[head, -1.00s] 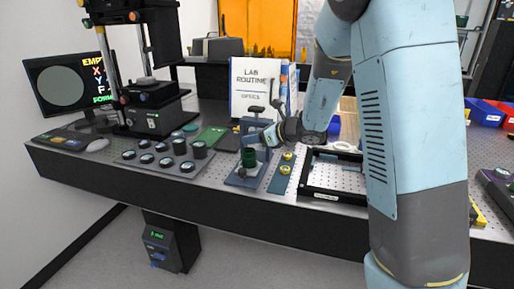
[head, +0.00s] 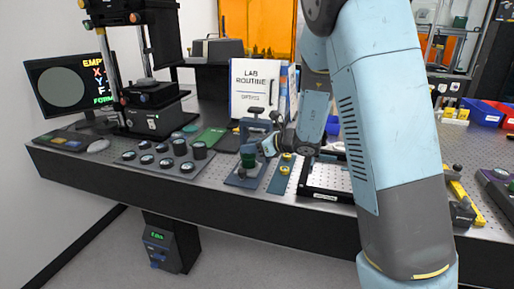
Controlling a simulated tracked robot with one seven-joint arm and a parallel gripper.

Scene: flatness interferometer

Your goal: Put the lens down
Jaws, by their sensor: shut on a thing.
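My gripper (head: 256,150) is small in the head view, near the front of the bench. It is shut on a dark green cylindrical piece (head: 248,160), which I take to be the lens. The piece is upright over a small blue-grey stand (head: 243,180) with a dark clamp (head: 253,125) behind it. The fingertips are too small to make out clearly, and I cannot tell whether the piece touches the stand.
A grey tray (head: 128,161) with several round black-rimmed optics lies to the left. A blue strip (head: 279,182) with brass-coloured parts and a black frame (head: 322,192) are to the right. A monitor (head: 62,88) is at far left.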

